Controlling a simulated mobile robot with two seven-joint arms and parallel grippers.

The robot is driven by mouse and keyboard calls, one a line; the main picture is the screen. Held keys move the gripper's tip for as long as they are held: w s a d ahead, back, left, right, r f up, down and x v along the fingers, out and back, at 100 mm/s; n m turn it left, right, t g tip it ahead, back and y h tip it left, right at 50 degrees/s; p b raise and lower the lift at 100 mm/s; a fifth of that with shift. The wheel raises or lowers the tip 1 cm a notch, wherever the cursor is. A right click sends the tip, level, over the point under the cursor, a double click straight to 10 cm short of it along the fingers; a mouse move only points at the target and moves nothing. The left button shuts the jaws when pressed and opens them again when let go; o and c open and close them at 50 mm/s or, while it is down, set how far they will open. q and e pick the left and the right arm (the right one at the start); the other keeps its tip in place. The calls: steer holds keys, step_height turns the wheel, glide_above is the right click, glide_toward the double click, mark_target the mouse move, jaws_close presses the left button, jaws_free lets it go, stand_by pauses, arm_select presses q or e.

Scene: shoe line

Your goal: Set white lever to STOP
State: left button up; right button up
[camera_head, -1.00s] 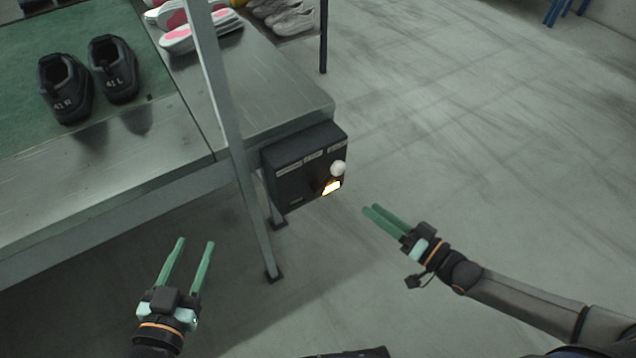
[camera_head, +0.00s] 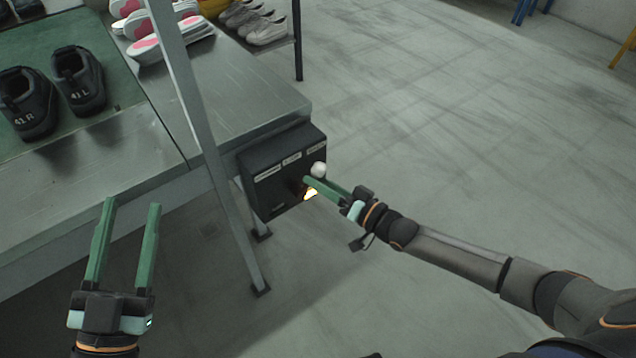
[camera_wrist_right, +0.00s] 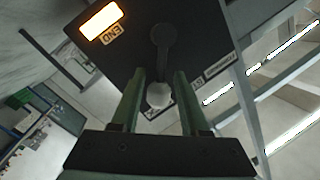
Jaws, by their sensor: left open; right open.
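The white lever knob (camera_head: 319,169) is on the front of a black control box (camera_head: 262,190) at the table's end, below the rightmost of several labels. In the right wrist view the knob (camera_wrist_right: 159,95) sits on a dark lever arm (camera_wrist_right: 163,45) and appears between my right gripper's fingers. My right gripper (camera_head: 312,182) is open, with its fingertips close to the box front beside the knob. Whether they touch is unclear. In the wrist view the label letters are partly hidden by the fingers. My left gripper (camera_head: 132,204) is open and empty at the lower left.
A lit lamp (camera_wrist_right: 102,18) beside an END label is on the box. A slanted metal leg (camera_head: 205,140) stands left of the box. Dark shoes (camera_head: 78,80) stand on the green belt, lighter shoes (camera_head: 260,25) behind. The floor to the right is clear.

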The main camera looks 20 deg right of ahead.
steer(key=shift+w+a, duration=0.2)
steer(key=shift+w, duration=0.05)
steer(key=shift+c, duration=0.2)
jaws_close()
